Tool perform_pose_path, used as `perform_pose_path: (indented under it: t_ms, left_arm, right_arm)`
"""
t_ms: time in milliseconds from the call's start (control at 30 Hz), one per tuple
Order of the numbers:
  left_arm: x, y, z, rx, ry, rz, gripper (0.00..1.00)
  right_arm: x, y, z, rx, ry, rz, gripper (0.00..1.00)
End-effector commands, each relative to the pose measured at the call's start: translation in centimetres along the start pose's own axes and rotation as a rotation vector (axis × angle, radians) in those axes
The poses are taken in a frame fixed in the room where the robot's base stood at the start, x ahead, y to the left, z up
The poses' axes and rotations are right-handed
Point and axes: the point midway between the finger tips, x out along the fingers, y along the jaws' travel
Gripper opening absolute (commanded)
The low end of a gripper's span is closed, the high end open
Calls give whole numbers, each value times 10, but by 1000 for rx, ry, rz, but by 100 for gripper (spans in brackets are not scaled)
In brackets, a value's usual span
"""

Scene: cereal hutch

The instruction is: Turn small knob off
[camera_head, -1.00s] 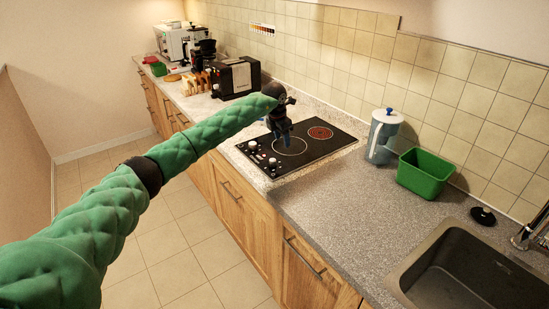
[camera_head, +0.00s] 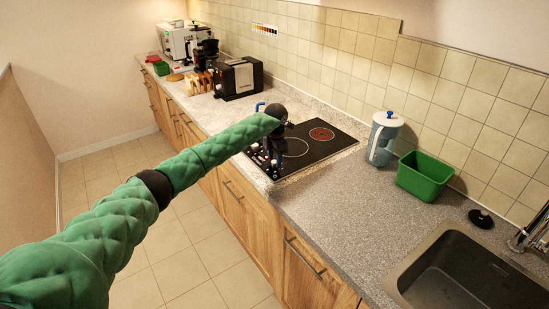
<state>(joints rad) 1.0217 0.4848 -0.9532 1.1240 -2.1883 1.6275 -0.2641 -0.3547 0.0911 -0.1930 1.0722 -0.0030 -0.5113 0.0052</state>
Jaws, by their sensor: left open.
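The black cooktop (camera_head: 318,152) is set in the counter, with a row of knobs (camera_head: 254,149) along its left front edge. Its far right burner (camera_head: 321,134) looks red; a larger ring (camera_head: 295,147) is dark with a pale outline. My left gripper (camera_head: 274,166) points down over the knob row, dark with bluish parts, and is open. It and my green-sleeved arm hide several of the knobs. I cannot tell whether it touches a knob, nor which way the small knob is turned. My right gripper is out of view.
A white-and-blue canister (camera_head: 383,138) and a green bin (camera_head: 424,176) stand right of the cooktop, before the sink (camera_head: 462,270). A black toaster (camera_head: 238,78) and a toast rack (camera_head: 198,83) stand to the left. The counter front right of the cooktop is clear.

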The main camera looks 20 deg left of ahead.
Motion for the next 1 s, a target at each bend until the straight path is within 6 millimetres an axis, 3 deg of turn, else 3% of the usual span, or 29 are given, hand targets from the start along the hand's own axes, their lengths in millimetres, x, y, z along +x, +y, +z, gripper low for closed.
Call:
perform_pose_path:
  t_ms: [500, 733, 1000]
  left_arm:
    - [13, 0, 0, -1, 0, 1, 50]
    - [13, 0, 0, -1, 0, 1, 6]
    - [13, 1, 0, -15, 0, 2, 5]
  right_arm:
    - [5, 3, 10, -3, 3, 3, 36]
    - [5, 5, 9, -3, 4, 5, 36]
    - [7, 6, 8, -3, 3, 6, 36]
